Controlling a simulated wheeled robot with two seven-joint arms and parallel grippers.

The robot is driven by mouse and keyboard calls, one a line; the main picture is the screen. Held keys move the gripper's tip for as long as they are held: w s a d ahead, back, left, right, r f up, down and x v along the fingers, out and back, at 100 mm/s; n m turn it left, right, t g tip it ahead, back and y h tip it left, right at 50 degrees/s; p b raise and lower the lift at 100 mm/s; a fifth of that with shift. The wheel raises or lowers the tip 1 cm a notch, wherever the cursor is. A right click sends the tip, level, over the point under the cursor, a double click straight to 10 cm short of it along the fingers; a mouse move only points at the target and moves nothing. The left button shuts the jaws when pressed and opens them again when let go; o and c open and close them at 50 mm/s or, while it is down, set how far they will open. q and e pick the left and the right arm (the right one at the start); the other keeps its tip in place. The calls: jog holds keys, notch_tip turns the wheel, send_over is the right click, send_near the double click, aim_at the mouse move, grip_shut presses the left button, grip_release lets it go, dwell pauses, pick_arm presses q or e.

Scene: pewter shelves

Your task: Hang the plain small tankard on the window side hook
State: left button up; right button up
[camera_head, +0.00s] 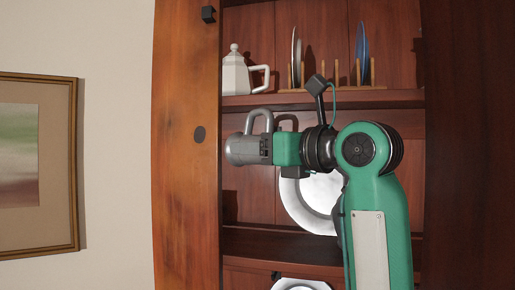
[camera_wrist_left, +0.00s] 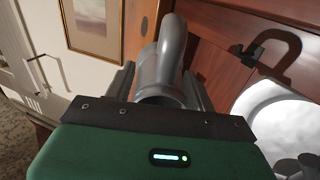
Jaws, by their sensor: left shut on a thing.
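A plain grey metal tankard (camera_head: 238,150) lies on its side in the air before the cabinet, its looped handle upward in the head view. My left gripper (camera_head: 263,149) is shut on it. In the left wrist view the tankard (camera_wrist_left: 160,80) sits between the two fingers, partly hidden by the gripper body. A black hook (camera_wrist_left: 250,53) shows on the wood at the right of the left wrist view. A small black fitting (camera_head: 208,14) is high on the cabinet's left post; I cannot tell which is the window side hook. My right gripper is out of view.
A shelf (camera_head: 240,101) above the tankard bears a white teapot (camera_head: 236,76) and a rack with upright plates (camera_head: 362,52). A large pale plate (camera_head: 310,205) stands behind my arm. The left post (camera_head: 185,180) is close beside the tankard; a framed picture (camera_head: 75,160) hangs farther left.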

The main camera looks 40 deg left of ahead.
pick_arm(q)
jog(key=shift+w+f, duration=0.1)
jog(key=shift+w+a, duration=0.1)
jog(key=shift+w, duration=0.35)
jog(key=w+a+p, duration=0.3)
jog(key=w+p, duration=0.1)
jog(key=w, duration=0.4)
jog(key=shift+w+a+r, duration=0.35)
jog(key=shift+w+r, duration=0.2)
jog(key=shift+r, duration=0.05)
jog(key=shift+w+a+r+p, duration=0.15)
jog(key=shift+r+p, duration=0.05)
jog(key=shift+p, duration=0.25)
jog(key=c, duration=0.3)
jog(key=shift+f+b, duration=0.35)
jog(key=shift+f, duration=0.05)
jog(key=shift+c, duration=0.9)
jog(key=shift+w+f+b, duration=0.2)
jog(key=shift+f+b, duration=0.1)
jog(key=shift+f, duration=0.3)
grip_shut()
jog(key=shift+f, duration=0.1)
